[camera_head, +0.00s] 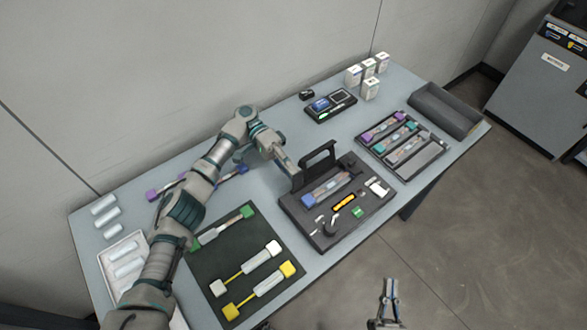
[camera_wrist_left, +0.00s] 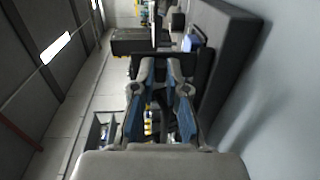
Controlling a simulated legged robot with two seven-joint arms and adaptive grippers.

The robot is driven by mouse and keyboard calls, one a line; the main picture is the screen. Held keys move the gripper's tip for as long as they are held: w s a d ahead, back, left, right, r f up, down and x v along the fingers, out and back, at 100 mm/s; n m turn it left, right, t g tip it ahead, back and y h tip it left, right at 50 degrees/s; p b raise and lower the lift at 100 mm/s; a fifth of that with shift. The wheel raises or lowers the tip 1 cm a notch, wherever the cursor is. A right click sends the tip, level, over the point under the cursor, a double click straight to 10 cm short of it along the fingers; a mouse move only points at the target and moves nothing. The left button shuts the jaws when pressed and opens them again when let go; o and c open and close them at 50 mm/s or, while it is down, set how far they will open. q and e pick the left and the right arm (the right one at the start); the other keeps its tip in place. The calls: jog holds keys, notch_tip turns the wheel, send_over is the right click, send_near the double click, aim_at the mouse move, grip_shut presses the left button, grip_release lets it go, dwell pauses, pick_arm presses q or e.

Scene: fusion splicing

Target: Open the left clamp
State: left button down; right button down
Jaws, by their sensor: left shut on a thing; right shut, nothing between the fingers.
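The black splicing case (camera_head: 325,232) lies open on the table with a blue-ended part (camera_head: 308,199), a yellow strip (camera_head: 344,202) and small white and green pieces in it. A black plate (camera_head: 297,178) and a black handle-shaped frame (camera_head: 320,153) stand up at its back edge. My left gripper (camera_head: 287,166) is at this plate, shut on a dark part of the case. In the left wrist view its fingertips (camera_wrist_left: 160,72) close at a dark edge. I cannot tell which part is the left clamp. My right gripper (camera_head: 389,288) is shut and empty, low in front of the table.
A dark mat (camera_head: 205,268) with white, green and yellow-ended parts lies left of the case. A tray of coloured parts (camera_head: 440,158), an empty grey bin (camera_head: 446,108), a black device (camera_head: 331,105) and white boxes (camera_head: 370,90) stand to the right and back.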

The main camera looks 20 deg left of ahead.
pick_arm(q)
jog(key=shift+w+f, duration=0.1)
pick_arm(e)
jog(key=shift+s+d+r+t, duration=0.1)
jog(key=shift+s+r+t, duration=0.5)
jog(key=shift+r+t, duration=0.3)
jog(key=shift+w+f, duration=0.1)
pick_arm(q)
jog(key=c, duration=1.2)
grip_release()
jog(key=shift+w, duration=0.1)
pick_arm(e)
jog(key=shift+w, duration=0.15)
